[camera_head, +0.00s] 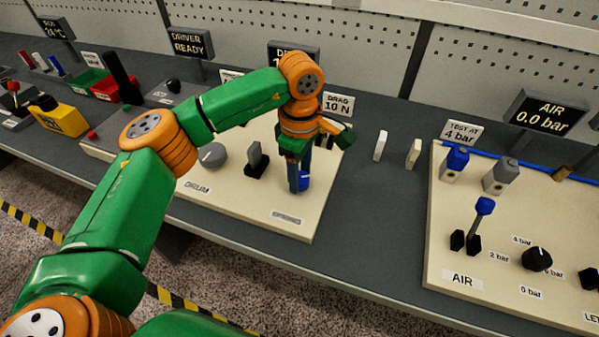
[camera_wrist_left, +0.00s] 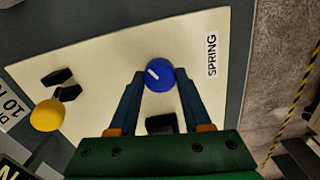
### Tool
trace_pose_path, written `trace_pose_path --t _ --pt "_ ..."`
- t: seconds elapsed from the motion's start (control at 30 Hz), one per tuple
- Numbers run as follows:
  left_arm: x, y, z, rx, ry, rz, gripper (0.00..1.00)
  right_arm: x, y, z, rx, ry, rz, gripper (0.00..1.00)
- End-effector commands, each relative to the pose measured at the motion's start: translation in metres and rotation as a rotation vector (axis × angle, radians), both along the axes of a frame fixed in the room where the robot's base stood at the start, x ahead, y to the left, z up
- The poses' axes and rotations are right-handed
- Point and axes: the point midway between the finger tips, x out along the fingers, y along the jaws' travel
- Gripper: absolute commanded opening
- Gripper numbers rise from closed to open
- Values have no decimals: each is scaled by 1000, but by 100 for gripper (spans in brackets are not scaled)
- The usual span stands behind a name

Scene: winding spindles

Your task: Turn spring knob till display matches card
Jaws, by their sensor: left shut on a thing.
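The blue spring knob (camera_head: 304,181) is on a cream panel (camera_head: 245,222), mostly hidden in the head view by my left fingers. In the left wrist view the knob (camera_wrist_left: 158,73) shows a white pointer line toward the upper left, and a SPRING label (camera_wrist_left: 211,55) is beside it. My left gripper (camera_head: 299,187) is shut on the knob from above, a finger on each side. The card (camera_head: 338,104) reads DRAG 10 N. The dark display (camera_head: 293,50) behind my arm is mostly covered, so its value cannot be read. My right gripper is not in view.
A yellow ball (camera_wrist_left: 47,115) shows in the left wrist view.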

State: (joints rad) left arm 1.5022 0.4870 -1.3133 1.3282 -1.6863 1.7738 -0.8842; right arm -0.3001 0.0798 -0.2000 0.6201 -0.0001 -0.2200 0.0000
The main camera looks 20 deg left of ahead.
Motion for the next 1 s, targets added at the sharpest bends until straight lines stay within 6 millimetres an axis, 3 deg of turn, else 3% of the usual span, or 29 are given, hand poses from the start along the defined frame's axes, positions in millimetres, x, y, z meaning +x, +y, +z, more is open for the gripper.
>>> trace_pose_path --t 0.53,0.57,0.67,1.0 --pt "0 -1 0 -2 1 -23 0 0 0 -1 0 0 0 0" --pt "0 -1 0 -2 1 -23 54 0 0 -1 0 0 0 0" --pt "0 -1 0 -2 1 -22 79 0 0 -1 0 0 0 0" --pt "1 -1 6 -1 -3 -21 79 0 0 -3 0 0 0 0"
